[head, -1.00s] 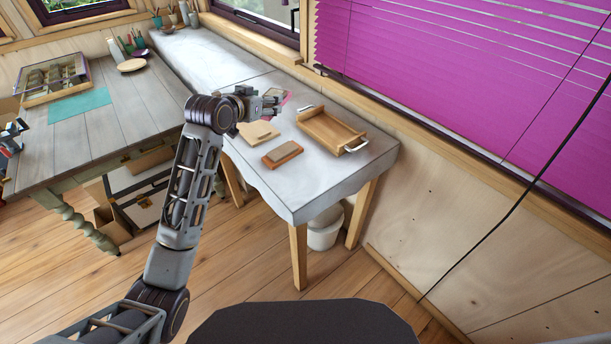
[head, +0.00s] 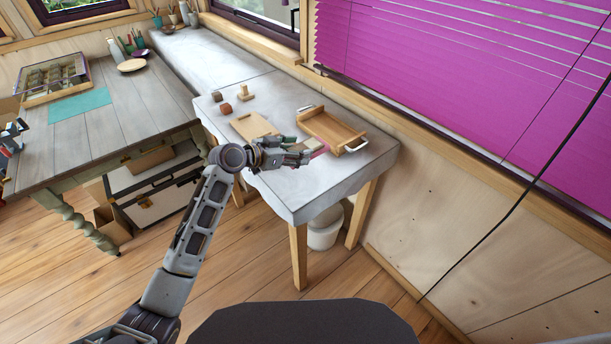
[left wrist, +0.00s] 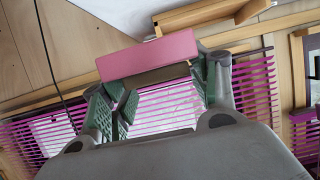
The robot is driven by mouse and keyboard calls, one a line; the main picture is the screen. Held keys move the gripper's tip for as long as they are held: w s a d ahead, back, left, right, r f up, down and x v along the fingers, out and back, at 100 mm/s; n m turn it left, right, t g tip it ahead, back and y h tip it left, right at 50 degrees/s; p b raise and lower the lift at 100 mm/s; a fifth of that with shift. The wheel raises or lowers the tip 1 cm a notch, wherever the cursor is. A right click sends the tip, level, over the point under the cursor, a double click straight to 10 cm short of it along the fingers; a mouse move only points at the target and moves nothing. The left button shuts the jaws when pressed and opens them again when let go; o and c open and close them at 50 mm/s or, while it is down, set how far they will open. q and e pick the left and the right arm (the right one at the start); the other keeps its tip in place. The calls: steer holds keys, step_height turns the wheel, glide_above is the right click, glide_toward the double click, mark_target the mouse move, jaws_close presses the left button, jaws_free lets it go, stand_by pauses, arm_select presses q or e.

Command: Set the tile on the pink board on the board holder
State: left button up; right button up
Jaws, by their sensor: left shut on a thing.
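My left gripper (head: 303,154) is shut on a pink block-like piece (head: 320,152), low over the front part of the grey worktop. In the left wrist view the same pink piece (left wrist: 148,54) lies across between the green-padded fingers, with a darker brown strip along its lower edge. I cannot tell if that strip is a separate tile. The reddish-brown block with a grey top, seen on the worktop earlier, is now hidden by the gripper. A pale flat wooden board (head: 252,125) lies just behind the gripper. My right gripper is not in view.
A wooden tray with metal handles (head: 333,130) stands right of the gripper, close to it. Small reddish blocks (head: 226,108) and a wooden knobbed piece (head: 244,92) stand further back. The worktop's front right corner (head: 300,195) is clear. A wooden table (head: 120,110) stands left.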

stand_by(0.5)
arm_select(q)
glide_above(297, 180)
steer(key=shift+w+f+p, duration=0.1)
steer(key=shift+f+p, duration=0.25)
steer(key=shift+f, duration=2.1)
steer(key=shift+f, duration=0.1)
step_height(297, 180, down, 3)
steer(key=shift+f, duration=0.7)
steer(key=shift+f, duration=0.2)
steer(key=o, duration=1.2)
